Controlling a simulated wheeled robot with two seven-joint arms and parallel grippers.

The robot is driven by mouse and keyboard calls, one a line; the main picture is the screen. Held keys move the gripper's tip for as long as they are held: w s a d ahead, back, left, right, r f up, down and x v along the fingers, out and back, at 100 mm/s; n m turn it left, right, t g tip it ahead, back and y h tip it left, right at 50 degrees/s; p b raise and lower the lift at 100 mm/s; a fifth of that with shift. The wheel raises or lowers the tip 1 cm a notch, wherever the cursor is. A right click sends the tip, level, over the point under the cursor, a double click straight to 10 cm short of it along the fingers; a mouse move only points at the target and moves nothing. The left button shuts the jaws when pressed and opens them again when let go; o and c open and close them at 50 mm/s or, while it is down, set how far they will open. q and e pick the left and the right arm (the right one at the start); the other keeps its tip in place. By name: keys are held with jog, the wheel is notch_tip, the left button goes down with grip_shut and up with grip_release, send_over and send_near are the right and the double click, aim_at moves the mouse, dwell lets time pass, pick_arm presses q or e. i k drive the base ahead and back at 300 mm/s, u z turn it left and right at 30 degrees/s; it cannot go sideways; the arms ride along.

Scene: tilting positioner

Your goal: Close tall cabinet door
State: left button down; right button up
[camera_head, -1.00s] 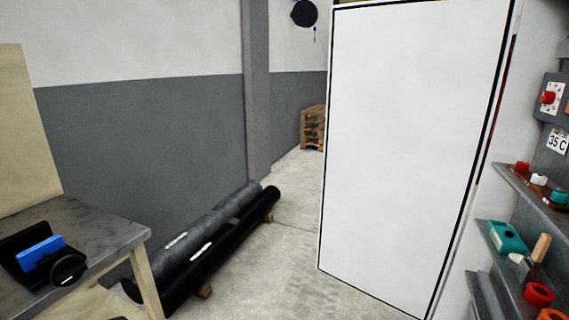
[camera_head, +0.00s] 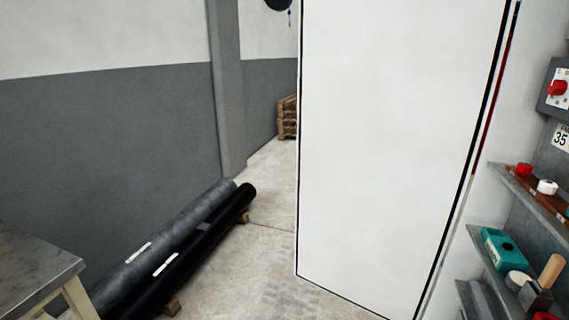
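The tall cabinet door (camera_head: 395,150) is a large white panel with a dark edge seal, right of the middle of the head view. It stands swung open, with its broad face towards me. Its right edge is near the grey shelves, and its left edge stands free over the floor. The top of the door is cut off by the frame. Neither of my grippers shows in the view.
Grey shelves (camera_head: 520,190) with tools and a teal box (camera_head: 503,250) are at the right. Black rolls (camera_head: 180,245) lie on the floor at the left. A table corner (camera_head: 35,265) is at lower left. Pallets (camera_head: 288,118) stand behind. Concrete floor (camera_head: 262,245) is clear between rolls and door.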

aim_at(395, 97)
jog(key=u, duration=0.75)
jog(key=i, duration=2.75)
jog(key=z, duration=1.4)
jog(key=i, duration=0.9)
jog(key=z, duration=0.9)
